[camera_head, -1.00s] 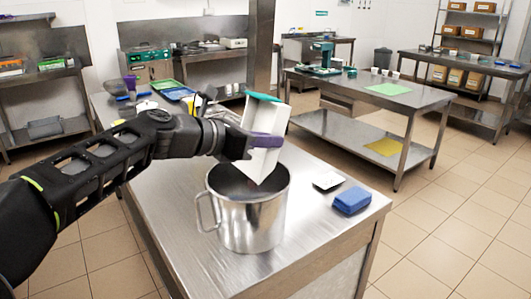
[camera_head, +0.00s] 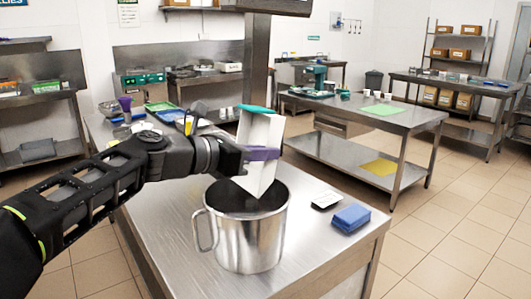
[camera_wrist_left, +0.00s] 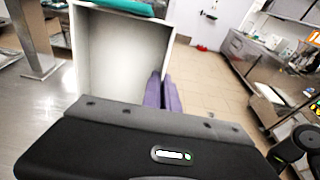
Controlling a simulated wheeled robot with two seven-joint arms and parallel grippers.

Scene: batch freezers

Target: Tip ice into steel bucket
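A white box (camera_head: 262,135) with a teal edge is held tilted above the steel bucket (camera_head: 248,235), its lower corner over or just inside the bucket's mouth. My left gripper (camera_head: 262,154) has purple fingers and is shut on the box. The box fills the upper left of the left wrist view (camera_wrist_left: 120,55), with a purple finger along its right side. No ice shows in either view; the bucket's inside is dark. The bucket stands upright on the steel table, its handle to the left. My right gripper is out of view.
A blue sponge-like block (camera_head: 350,218) and a small white-topped item (camera_head: 326,201) lie right of the bucket on the steel table (camera_head: 170,215). Trays and small containers (camera_head: 165,112) crowd its far end. Another table (camera_head: 415,112) stands behind to the right, with open floor between.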

